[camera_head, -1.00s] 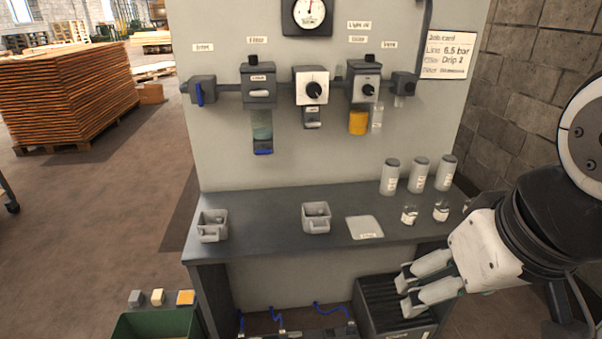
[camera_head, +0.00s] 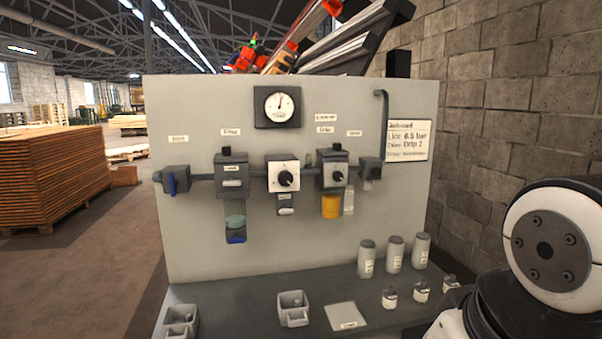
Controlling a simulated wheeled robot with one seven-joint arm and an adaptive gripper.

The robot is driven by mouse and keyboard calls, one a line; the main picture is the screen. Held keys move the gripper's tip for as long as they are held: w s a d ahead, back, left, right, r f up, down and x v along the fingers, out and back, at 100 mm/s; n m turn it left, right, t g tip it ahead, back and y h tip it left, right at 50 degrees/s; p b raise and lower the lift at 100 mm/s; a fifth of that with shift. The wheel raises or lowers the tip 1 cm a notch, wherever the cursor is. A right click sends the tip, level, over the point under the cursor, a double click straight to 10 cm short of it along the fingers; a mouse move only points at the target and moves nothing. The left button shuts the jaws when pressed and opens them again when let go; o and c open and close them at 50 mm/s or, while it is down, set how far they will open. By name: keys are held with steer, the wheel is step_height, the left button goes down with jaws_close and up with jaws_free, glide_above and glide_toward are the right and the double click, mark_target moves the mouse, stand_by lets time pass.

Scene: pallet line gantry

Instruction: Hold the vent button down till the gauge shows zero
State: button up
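The round gauge (camera_head: 278,106) is at the top of the grey panel in the head view. Its needle points nearly straight up; the figures are too small to read. At the right end of the air line is a small dark block (camera_head: 370,169) under a small label that seems to read Vent. I cannot make out a separate button on it. Black knobs also stand on top of the filter unit (camera_head: 231,176) and the oiler unit (camera_head: 334,170). My gripper's fingers are out of the picture; only part of my arm shows at the lower right, apart from the panel.
A blue-handled inlet valve (camera_head: 174,181) and a regulator with a black dial (camera_head: 284,175) are on the same line. The shelf (camera_head: 236,297) below holds grey bins (camera_head: 293,309), several canisters (camera_head: 395,254) and small bottles (camera_head: 389,298). A job card (camera_head: 408,141) hangs at the right.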

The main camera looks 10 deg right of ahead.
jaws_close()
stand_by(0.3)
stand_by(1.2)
